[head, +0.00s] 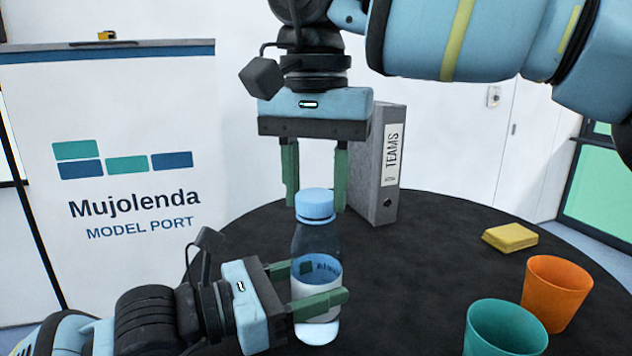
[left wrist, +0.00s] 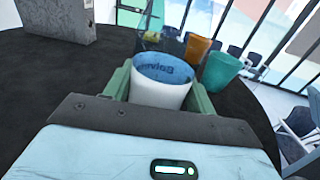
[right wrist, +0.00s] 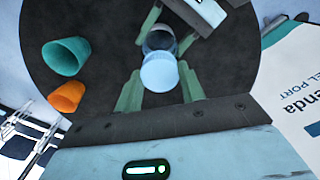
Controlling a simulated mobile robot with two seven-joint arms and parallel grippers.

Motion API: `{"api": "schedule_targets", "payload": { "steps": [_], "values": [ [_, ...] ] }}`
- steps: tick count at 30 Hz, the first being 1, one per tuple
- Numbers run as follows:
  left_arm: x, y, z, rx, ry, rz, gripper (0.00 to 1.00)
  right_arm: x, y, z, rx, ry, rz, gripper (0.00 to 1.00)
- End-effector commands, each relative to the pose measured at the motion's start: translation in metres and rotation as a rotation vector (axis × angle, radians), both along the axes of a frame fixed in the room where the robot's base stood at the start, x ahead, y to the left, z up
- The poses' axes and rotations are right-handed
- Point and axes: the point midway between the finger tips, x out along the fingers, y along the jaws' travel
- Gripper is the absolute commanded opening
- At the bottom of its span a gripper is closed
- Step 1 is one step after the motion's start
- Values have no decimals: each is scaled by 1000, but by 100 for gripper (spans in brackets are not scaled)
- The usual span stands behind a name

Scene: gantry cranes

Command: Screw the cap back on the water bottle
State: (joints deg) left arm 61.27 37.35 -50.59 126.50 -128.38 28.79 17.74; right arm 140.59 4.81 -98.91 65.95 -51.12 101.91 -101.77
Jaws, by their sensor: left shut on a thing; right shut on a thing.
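The clear water bottle (head: 318,243), with a white and blue label (left wrist: 160,92), stands upright at the near side of the round dark table. My left gripper (head: 318,286) comes in from the left and is shut around the bottle at the label. The light blue cap (head: 314,204) sits at the top of the bottle's neck; it also shows in the right wrist view (right wrist: 160,73). My right gripper (head: 316,200) points straight down above the bottle and is shut on the cap with its fingertips. How far the cap is threaded is hidden.
A grey binder (head: 388,165) stands behind the bottle. A yellow block (head: 510,237), an orange cup (head: 556,292) and a teal cup (head: 505,328) are at the right. The black table (head: 440,240) is clear between the bottle and the cups.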

Motion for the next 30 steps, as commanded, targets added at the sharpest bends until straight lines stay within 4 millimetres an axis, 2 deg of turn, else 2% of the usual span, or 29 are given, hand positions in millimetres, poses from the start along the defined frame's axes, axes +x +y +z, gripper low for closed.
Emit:
{"api": "schedule_targets", "payload": {
  "steps": [30],
  "values": [
    [0,0,-2,2,5,1,0,0,-1,-2,6,-4,-1625,12]
  ]
}}
